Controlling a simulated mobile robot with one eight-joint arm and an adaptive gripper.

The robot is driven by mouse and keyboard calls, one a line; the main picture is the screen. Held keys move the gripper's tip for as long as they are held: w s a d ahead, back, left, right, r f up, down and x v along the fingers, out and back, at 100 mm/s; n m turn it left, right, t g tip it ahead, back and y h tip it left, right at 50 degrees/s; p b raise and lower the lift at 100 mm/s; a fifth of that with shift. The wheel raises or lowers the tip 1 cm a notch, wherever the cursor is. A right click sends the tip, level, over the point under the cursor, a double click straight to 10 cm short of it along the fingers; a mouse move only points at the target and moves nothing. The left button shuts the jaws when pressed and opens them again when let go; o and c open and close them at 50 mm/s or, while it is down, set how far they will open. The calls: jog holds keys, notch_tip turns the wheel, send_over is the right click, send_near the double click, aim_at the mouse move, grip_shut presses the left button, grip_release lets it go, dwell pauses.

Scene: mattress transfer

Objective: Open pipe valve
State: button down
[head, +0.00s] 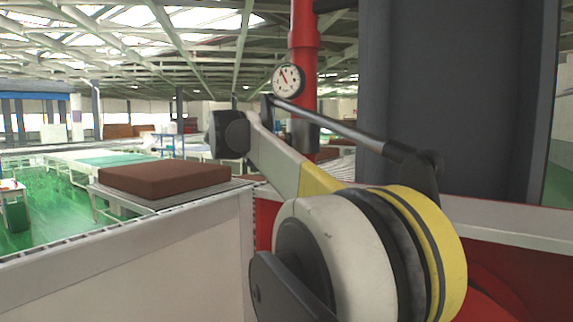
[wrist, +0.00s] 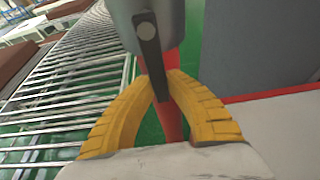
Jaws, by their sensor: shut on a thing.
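The pipe is red and vertical; it stands in the middle of the head view (head: 304,45) and runs down behind my fingers in the wrist view (wrist: 171,125). A grey valve body (wrist: 174,28) sits on it at the top of the wrist view. A dark lever handle (wrist: 150,50) with a round pivot hangs down from the front of this body. My gripper (wrist: 160,85) has yellow ridged fingers, which come together around the lever's lower end and are shut on it. In the head view my arm hides the gripper and most of the valve.
A round gauge (head: 289,80) is on the pipe above the valve. A dark grey column (head: 455,100) stands close on the right. A brown mattress (head: 165,178) lies on a conveyor at left. A low pale wall (head: 130,255) runs in front. Metal rollers (wrist: 75,75) lie left of my gripper.

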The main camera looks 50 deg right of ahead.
jog(key=c, duration=1.3)
grip_release()
jog(key=shift+s+d, duration=0.1)
jog(key=shift+c, duration=0.2)
jog(key=v, duration=1.2)
